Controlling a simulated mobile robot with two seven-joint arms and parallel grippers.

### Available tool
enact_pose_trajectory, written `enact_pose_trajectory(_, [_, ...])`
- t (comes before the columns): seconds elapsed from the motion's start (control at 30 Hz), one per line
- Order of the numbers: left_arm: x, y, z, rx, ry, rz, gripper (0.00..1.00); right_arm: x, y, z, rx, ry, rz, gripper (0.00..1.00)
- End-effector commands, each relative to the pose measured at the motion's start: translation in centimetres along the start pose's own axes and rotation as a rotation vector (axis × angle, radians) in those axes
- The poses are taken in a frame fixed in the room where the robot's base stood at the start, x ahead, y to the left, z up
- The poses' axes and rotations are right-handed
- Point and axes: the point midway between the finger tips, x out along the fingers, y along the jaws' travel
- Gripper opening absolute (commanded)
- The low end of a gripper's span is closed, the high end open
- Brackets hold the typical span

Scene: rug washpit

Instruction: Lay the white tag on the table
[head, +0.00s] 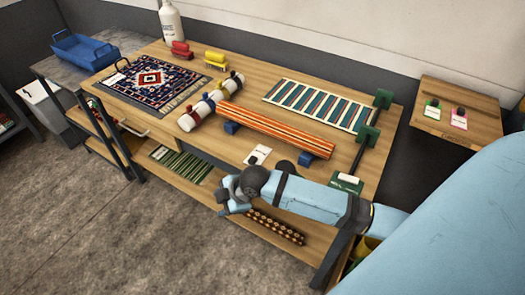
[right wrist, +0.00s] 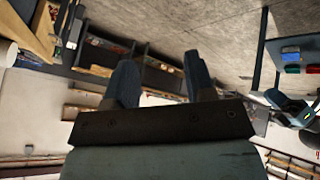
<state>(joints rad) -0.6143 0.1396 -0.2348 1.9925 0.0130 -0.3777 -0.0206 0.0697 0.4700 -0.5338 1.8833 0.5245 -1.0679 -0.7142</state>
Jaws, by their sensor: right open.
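A white tag (head: 259,155) with a dark mark lies on the wooden table (head: 215,140) near its front edge, just beyond my right arm. Another white tag (head: 114,79) lies on the patterned rug at the table's left end. I cannot tell which one the task means. My right gripper (head: 224,199) is at the table's front, left of and nearer than the first tag. Its two fingers (right wrist: 162,80) stand apart with nothing between them in the right wrist view. My left gripper is not in view.
A striped rug (head: 318,104) lies behind. A side shelf (head: 455,112) holds green and pink tags. A blue tray (head: 85,48) stands far left. Open floor lies in front.

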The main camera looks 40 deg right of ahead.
Motion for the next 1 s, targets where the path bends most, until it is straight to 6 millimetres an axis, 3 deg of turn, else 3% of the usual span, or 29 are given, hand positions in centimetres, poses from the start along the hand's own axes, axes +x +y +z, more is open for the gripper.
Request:
enact_pose_trajectory(0.03, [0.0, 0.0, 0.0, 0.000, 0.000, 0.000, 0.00, 0.5, -2.5, -0.1, 0.103, 0.044, 0.035, 0.50])
enact_pose_trajectory(0.17, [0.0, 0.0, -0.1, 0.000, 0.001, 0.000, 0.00, 0.7, -6.7, 0.8, 0.369, 0.131, 0.152, 0.50])
enact_pose_trajectory(0.3, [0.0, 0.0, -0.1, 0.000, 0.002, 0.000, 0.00, -0.2, -11.1, 3.0, 0.626, 0.198, 0.270, 0.50])
enact_pose_trajectory(0.5, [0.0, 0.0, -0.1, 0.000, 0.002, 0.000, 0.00, -2.1, -15.2, 5.7, 0.841, 0.253, 0.388, 0.50])
enact_pose_trajectory(0.67, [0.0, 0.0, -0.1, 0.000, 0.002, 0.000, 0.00, -2.9, -16.3, 6.4, 0.893, 0.269, 0.421, 0.50])
enact_pose_trajectory(1.0, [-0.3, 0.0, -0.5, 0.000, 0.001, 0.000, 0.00, -3.4, -16.1, 6.2, 0.894, 0.270, 0.423, 0.50])
